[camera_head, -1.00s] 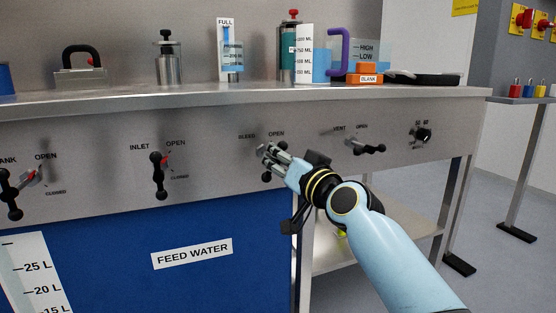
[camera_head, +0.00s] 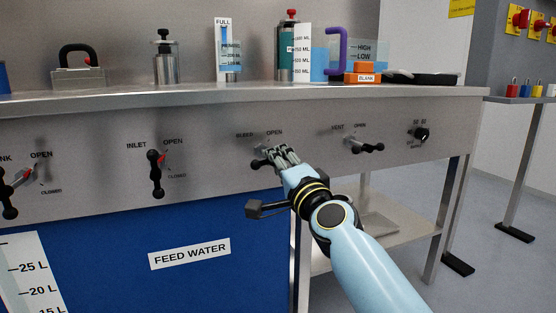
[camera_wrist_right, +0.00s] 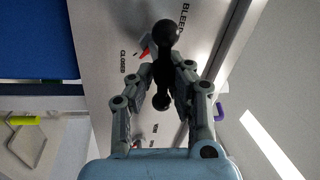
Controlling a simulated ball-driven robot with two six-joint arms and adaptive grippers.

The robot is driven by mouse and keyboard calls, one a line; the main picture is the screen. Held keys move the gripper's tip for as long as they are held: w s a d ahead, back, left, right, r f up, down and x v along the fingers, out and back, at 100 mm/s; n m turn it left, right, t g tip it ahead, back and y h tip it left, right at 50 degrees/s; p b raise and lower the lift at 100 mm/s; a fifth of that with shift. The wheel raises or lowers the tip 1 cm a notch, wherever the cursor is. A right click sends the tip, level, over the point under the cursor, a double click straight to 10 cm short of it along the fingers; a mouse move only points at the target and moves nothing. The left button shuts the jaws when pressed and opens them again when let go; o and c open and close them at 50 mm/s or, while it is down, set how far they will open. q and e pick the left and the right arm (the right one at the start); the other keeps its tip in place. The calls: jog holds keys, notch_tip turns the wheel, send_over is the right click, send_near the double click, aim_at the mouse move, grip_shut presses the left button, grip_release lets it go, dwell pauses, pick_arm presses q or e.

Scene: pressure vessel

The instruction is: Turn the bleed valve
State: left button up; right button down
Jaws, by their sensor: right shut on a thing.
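The bleed valve handle (camera_head: 257,165) is a black bar with ball ends on the grey front panel, under the BLEED and OPEN labels. In the head view one ball end shows left of my fingers and the rest is mostly hidden. My right gripper (camera_head: 281,155) is at the valve. In the right wrist view the black handle (camera_wrist_right: 163,62) lies between the fingers of my right gripper (camera_wrist_right: 164,76), which are shut on its bar. A red pointer (camera_wrist_right: 144,51) and the CLOSED label show beside it. My left gripper is not in view.
The vent handle (camera_head: 365,147) is to the right on the same panel, the inlet handle (camera_head: 155,174) to the left. The bench top (camera_head: 200,94) above carries vessels and gauges. A blue feed water tank (camera_head: 130,262) stands below.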

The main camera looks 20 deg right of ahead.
jog(key=shift+a+r+m, duration=0.1)
jog(key=shift+r+m, duration=0.05)
jog(key=shift+m, duration=0.55)
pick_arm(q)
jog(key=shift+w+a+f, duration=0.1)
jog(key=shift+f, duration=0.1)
pick_arm(e)
jog(key=shift+m, duration=0.6)
jog(key=shift+h, duration=0.3)
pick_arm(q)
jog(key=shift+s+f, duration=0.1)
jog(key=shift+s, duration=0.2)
pick_arm(e)
jog(key=c, duration=1.3)
grip_release()
jog(key=shift+c, duration=0.2)
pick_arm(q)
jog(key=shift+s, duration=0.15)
